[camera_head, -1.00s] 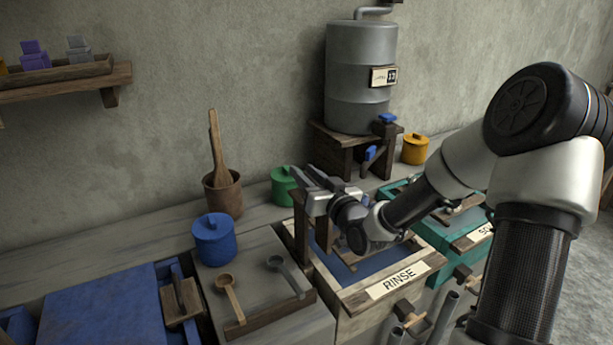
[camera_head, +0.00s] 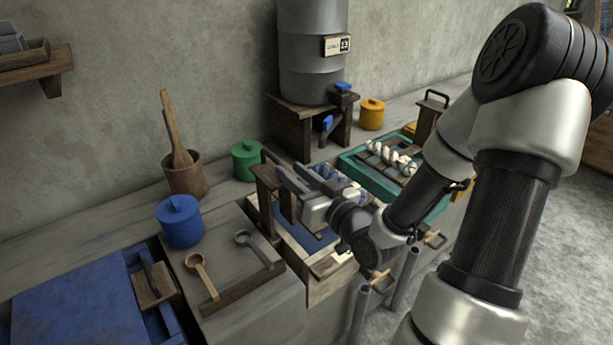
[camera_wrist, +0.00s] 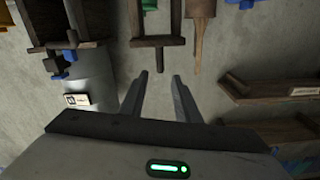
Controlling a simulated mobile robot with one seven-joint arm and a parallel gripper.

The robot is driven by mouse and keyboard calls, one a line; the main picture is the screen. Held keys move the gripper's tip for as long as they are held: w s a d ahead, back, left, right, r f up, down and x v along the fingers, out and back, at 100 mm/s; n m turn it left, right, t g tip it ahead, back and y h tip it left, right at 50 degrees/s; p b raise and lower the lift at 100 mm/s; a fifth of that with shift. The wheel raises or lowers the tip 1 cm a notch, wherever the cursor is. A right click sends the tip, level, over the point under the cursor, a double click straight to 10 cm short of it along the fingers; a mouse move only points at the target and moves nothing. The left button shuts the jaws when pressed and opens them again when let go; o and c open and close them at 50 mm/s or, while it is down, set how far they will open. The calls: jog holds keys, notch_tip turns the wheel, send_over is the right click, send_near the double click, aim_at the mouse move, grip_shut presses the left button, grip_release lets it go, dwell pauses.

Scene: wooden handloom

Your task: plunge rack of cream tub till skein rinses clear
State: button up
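The cream tub (camera_head: 325,268) stands in the middle of the head view with bluish water in it; my arm covers its front and most of its label. A dark wooden rack (camera_head: 266,192) rises at its back left side. A twisted blue-and-white skein (camera_head: 335,178) shows behind my gripper, partly hidden. My gripper (camera_head: 278,174) is open at the rack's top. In the wrist view its two fingers (camera_wrist: 161,82) are apart with nothing between them. The rack's wooden handle bar (camera_wrist: 158,42) lies just ahead of the fingertips, apparently not between them.
A teal tub (camera_head: 357,178) with a white skein (camera_head: 392,157) stands to the right. Left are a ledge with two ladles (camera_head: 200,275), a blue jar (camera_head: 179,222) and a pot of paddles (camera_head: 185,178). A green jar (camera_head: 246,160) and a metal tank (camera_head: 312,50) stand behind.

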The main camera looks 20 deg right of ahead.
jog(key=p+v, duration=0.5)
jog(key=p, duration=0.1)
jog(key=shift+p, duration=0.3)
dwell(0.4)
